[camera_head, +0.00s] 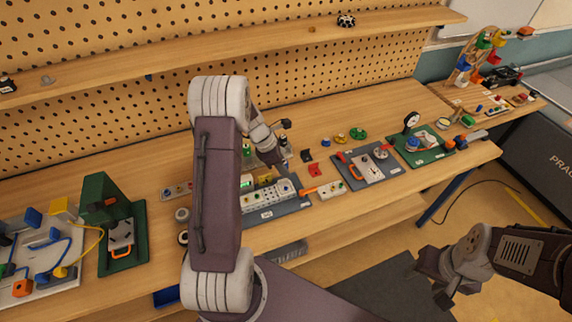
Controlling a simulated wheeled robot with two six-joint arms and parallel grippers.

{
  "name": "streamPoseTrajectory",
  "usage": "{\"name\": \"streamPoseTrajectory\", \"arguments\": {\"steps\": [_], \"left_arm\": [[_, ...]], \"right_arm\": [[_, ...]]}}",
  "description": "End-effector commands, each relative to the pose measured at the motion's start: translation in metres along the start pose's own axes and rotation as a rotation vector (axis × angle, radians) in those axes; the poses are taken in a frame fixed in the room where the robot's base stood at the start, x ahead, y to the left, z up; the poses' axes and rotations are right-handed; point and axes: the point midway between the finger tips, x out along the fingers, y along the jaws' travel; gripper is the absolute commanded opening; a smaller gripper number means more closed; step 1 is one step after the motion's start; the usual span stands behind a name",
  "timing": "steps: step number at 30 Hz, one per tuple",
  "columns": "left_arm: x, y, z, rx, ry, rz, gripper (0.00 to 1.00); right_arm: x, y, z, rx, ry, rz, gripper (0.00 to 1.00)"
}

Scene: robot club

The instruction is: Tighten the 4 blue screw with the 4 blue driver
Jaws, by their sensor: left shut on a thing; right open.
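My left gripper (271,153) points down over the workbench, behind a grey board (293,207) that carries a white block (265,198) with a row of small fittings. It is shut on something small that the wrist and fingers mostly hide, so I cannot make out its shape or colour. I cannot pick out the 4 blue screw or the 4 blue driver for certain; the number marks are too small to read. My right gripper (430,281) is open and empty over the floor, in front of the bench at the right.
A grey board with a white plate (367,170) and a green board (423,150) lie to the right. A green stand (99,195) and a board with blue parts and cables (40,255) stand at the left. Small coloured parts lie behind the boards. A shelf (250,46) runs above.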

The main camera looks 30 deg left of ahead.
Motion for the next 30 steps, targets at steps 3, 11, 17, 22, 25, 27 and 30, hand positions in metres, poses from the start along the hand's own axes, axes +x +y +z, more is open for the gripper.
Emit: {"name": "streamPoseTrajectory", "arguments": {"steps": [3, 11, 17, 22, 25, 27, 30], "left_arm": [[0.007, 0.000, -0.003, 0.000, 0.000, 0.000, 0.00], [0.031, 0.000, -0.012, -0.001, 0.000, 0.001, 0.00], [0.047, 0.000, -0.019, -0.001, 0.000, 0.001, 0.00], [0.049, 0.000, -0.020, -0.001, 0.000, 0.001, 0.00], [0.048, 0.000, -0.019, -0.001, 0.000, 0.001, 0.00], [0.048, 0.000, -0.019, -0.001, 0.000, 0.001, 0.00], [0.048, 0.000, -0.019, -0.002, 0.000, 0.001, 0.00]], "right_arm": [[0.008, 0.000, 0.001, 0.000, 0.000, 0.000, 0.52], [0.034, 0.001, 0.003, 0.000, 0.000, 0.000, 0.52], [0.051, 0.001, 0.005, 0.000, 0.000, 0.000, 0.52], [0.053, 0.001, 0.005, 0.000, 0.000, 0.000, 0.52], [0.052, 0.001, 0.005, 0.000, 0.000, 0.000, 0.52], [0.052, 0.001, 0.005, 0.000, 0.000, 0.000, 0.52], [0.052, 0.001, 0.005, 0.000, 0.000, 0.000, 0.52]]}}
